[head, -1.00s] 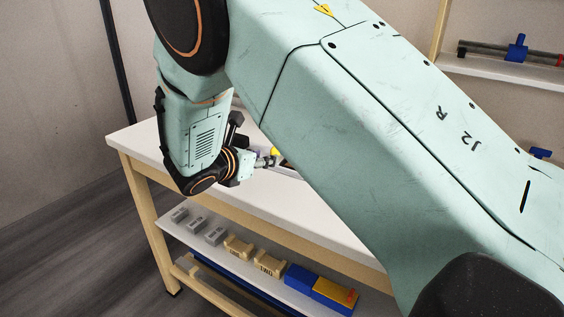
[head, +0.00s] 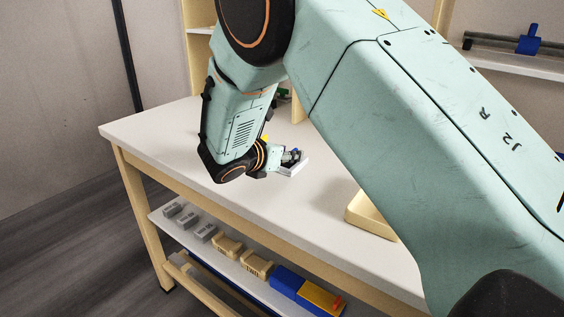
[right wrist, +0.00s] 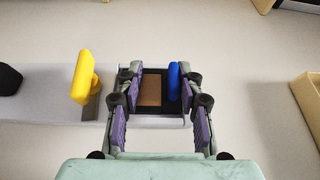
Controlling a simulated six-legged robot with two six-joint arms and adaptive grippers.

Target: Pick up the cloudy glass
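I cannot make out a cloudy glass in either view. My right gripper (head: 290,156) is low over the white tabletop in the head view, small and partly behind its own wrist. In the right wrist view the right gripper (right wrist: 159,88) is open, its purple-padded fingers apart. Between and beyond them lies a dark-framed piece with a brown panel (right wrist: 151,90) and an upright blue part (right wrist: 173,82) on its right. I cannot tell whether the fingers touch it. My left gripper is in neither view.
A pale strip (right wrist: 50,110) carries a yellow-handled piece (right wrist: 84,78) and a black rounded thing (right wrist: 9,78) on the left. A beige tray (right wrist: 309,92) stands at the right, also in the head view (head: 368,219). The table (head: 165,128) is clear at its left end.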

